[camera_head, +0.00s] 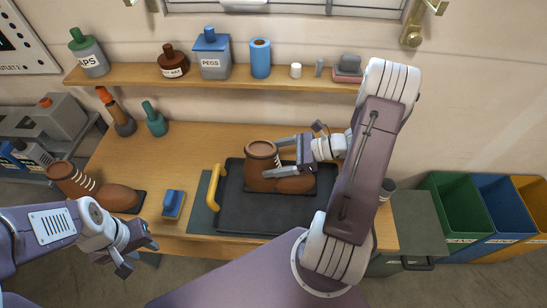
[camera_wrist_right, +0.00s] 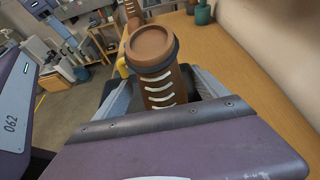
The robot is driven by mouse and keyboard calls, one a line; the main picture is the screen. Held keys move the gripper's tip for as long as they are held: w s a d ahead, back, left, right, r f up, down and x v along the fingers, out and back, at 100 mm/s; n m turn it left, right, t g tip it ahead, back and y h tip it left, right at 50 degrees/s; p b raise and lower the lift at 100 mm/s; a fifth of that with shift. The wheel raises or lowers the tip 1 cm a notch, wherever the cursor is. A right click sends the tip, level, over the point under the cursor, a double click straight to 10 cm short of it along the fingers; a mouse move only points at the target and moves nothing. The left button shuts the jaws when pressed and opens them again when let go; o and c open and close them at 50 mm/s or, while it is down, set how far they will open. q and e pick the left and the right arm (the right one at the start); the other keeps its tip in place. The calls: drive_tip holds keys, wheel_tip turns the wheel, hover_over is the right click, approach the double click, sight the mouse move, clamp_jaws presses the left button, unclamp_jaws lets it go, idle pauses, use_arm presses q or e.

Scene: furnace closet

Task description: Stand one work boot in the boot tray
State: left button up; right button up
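A brown work boot (camera_head: 262,172) stands upright in the black boot tray (camera_head: 262,217), near its back edge, with its toe to the right. My right gripper (camera_head: 278,156) is open beside the boot's shaft, its fingers spread. In the right wrist view the boot's laced shaft (camera_wrist_right: 160,88) shows between the two fingers, with gaps on both sides. A second brown boot (camera_head: 112,196) stands on the bench at the left, outside the tray. My left gripper (camera_head: 138,258) is open and empty in front of the bench's left part.
Bottles stand on the bench's back left and on the shelf (camera_head: 215,76) above. Green, blue and yellow bins (camera_head: 495,210) stand at right. The back left bench top is mostly clear.

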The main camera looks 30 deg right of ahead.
drive_tip(key=shift+r, duration=0.25)
drive_tip(key=v, duration=1.2)
drive_tip(key=shift+b, duration=0.45)
